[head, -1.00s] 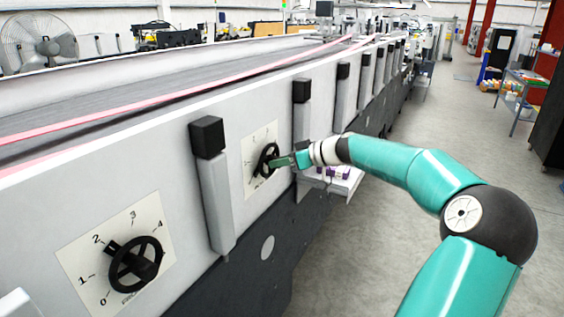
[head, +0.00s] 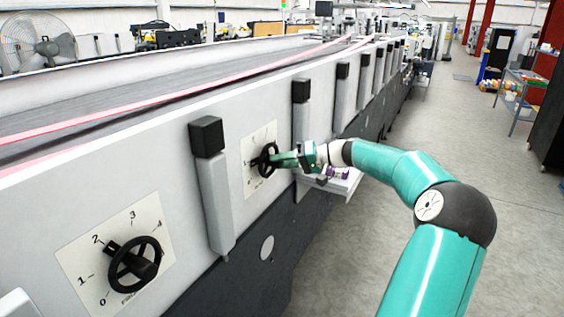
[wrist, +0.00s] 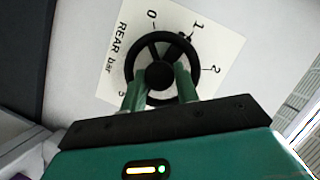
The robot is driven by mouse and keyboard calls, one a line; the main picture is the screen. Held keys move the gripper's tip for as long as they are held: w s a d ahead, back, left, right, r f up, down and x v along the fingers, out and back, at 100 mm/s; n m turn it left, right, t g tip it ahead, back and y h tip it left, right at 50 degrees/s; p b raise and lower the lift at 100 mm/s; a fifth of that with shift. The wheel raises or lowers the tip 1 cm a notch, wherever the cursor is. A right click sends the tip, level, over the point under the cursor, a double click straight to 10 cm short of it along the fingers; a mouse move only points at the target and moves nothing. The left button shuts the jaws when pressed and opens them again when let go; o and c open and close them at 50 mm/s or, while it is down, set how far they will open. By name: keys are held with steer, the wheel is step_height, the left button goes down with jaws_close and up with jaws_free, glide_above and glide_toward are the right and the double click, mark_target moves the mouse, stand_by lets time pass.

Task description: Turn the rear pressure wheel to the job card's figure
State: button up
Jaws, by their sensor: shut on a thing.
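The rear pressure wheel (head: 265,160) is a black spoked handwheel on a white dial card on the machine's side. In the wrist view the wheel (wrist: 160,76) fills the middle, and its dial card (wrist: 218,48) reads "REAR bar". Figures 0, 1 and 2 show plainly; the lower part is covered by my gripper. A black pointer tab on the wheel lies close to the 1. My gripper (head: 280,160) is at the wheel, its green fingers (wrist: 160,90) shut on it across the hub. I cannot make out a job card.
A second, nearer black wheel (head: 135,264) sits on a card marked 0 to 4, its pointer near 2. A grey post with a black cap (head: 207,137) stands between the wheels. A small shelf (head: 345,184) with purple items is just below my wrist. The aisle floor is clear.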

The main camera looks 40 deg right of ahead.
steer(key=m+y, duration=0.1)
steer(key=m, duration=0.2)
steer(key=m+t+y, duration=0.1)
steer(key=m, duration=0.2)
steer(key=m+t+y, duration=0.1)
steer(key=m, duration=0.2)
steer(key=shift+d+f, duration=0.1)
steer(key=shift+f, duration=0.2)
steer(key=shift+m, duration=0.4)
steer(key=o, duration=1)
steer(key=shift+c, duration=0.2)
steer(key=shift+s, duration=0.1)
steer(key=v, duration=1.3)
steer(key=shift+s+d+f, duration=0.2)
steer(key=shift+d+f, duration=0.05)
steer(key=shift+f, duration=0.15)
